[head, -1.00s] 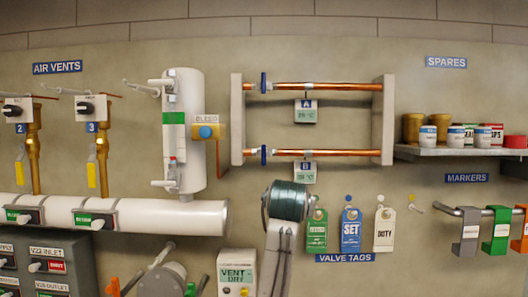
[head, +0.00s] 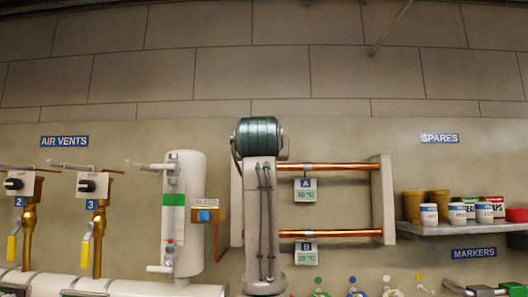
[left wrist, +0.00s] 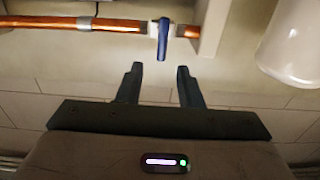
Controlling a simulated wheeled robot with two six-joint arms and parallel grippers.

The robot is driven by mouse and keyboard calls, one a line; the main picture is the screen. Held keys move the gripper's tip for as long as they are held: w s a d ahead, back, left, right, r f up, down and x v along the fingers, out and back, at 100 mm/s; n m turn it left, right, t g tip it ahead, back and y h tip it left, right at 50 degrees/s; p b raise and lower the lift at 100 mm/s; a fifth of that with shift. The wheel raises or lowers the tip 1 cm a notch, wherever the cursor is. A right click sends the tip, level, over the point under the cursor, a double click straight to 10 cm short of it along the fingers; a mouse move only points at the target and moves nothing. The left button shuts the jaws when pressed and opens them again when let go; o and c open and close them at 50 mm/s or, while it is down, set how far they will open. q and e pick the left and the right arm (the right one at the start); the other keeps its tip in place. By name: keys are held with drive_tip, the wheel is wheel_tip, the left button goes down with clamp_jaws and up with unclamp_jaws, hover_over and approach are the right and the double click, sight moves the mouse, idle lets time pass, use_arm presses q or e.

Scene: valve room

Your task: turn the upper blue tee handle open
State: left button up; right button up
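The upper blue tee handle (left wrist: 163,40) shows in the left wrist view, which is upside down. It sits on the upper copper pipe (left wrist: 75,22) and lies across it. My left gripper (left wrist: 160,67) is open and empty. Its two dark fingers point at the handle, whose end lines up with the gap between the tips; I see no contact. In the head view my left arm covers both blue handles, and the gripper is hidden behind it. The upper pipe (head: 340,167) still shows to the right of the arm. My right gripper is in neither view.
The lower copper pipe (head: 350,233) runs below, and an upright bracket (head: 382,200) holds the right ends of both pipes. A white vessel (head: 185,215) and a bleed valve (head: 205,215) stand to the left. A shelf (head: 450,229) with cans is at right. The wall above is clear.

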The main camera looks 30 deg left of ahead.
use_arm(q)
drive_tip(key=p+x, duration=0.3)
drive_tip(key=x, duration=0.3)
drive_tip(key=shift+w+a, duration=0.25)
drive_tip(key=shift+w, duration=0.05)
clamp_jaws()
